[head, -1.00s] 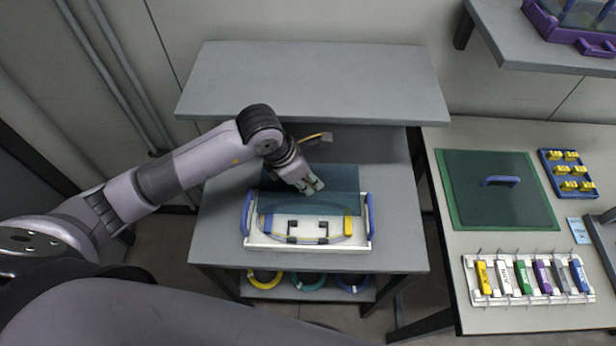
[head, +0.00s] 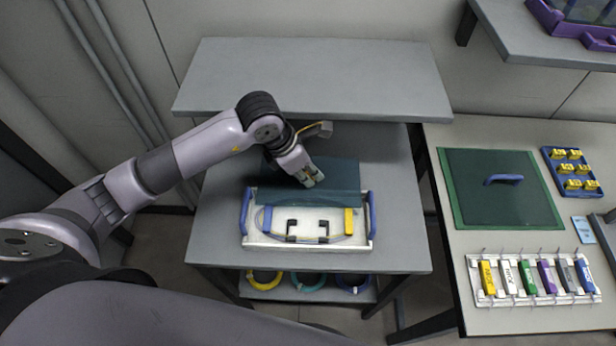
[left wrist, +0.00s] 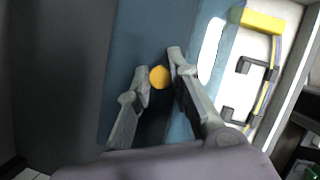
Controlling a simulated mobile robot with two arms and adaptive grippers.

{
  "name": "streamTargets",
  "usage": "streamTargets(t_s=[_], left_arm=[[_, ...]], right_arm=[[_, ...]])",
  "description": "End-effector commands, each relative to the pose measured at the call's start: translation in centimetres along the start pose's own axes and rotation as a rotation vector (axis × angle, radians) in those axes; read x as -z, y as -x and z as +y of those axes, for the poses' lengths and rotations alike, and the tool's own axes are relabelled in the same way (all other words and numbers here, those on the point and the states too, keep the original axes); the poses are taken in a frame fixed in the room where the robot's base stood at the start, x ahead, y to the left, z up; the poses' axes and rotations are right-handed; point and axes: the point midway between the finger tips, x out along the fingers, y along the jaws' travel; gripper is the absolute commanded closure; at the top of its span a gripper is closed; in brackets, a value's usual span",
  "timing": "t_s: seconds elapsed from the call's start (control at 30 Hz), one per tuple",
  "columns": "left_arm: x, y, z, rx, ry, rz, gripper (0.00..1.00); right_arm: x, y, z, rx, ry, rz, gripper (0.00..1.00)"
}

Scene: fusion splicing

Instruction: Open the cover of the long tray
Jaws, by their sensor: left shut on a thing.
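The long tray (head: 276,242) is white with blue side handles and sits on the grey table. Its cover (head: 342,180) is a see-through dark teal panel, tilted up at the tray's far side, with the tray's front part uncovered. My left gripper (head: 312,180) is at the cover. In the left wrist view, the left gripper (left wrist: 160,74) has its fingers on either side of a round orange-yellow knob (left wrist: 159,77) on the teal cover (left wrist: 135,40), shut on it. My right gripper is not in view.
Inside the tray are black brackets (head: 292,226), a yellow block (head: 348,221) and a thin yellow line. A grey shelf (head: 310,75) stands above the table's back.

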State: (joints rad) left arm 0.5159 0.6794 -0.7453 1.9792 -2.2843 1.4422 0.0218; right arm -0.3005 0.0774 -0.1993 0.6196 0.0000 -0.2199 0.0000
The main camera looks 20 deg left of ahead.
Motion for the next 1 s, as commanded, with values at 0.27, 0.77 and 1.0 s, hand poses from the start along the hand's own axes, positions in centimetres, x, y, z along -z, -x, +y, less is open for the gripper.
streamTargets(t_s=[0.27,0.77,1.0], left_arm=[[-0.02,0.01,-0.07,0.002,0.0,0.0,0.78],[0.01,0.0,-0.08,0.002,0.0,0.0,0.61],[0.02,0.02,-0.11,0.002,0.0,0.0,0.61]], right_arm=[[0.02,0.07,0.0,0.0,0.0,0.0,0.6],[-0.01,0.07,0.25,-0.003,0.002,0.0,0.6],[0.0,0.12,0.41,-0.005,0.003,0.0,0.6]])
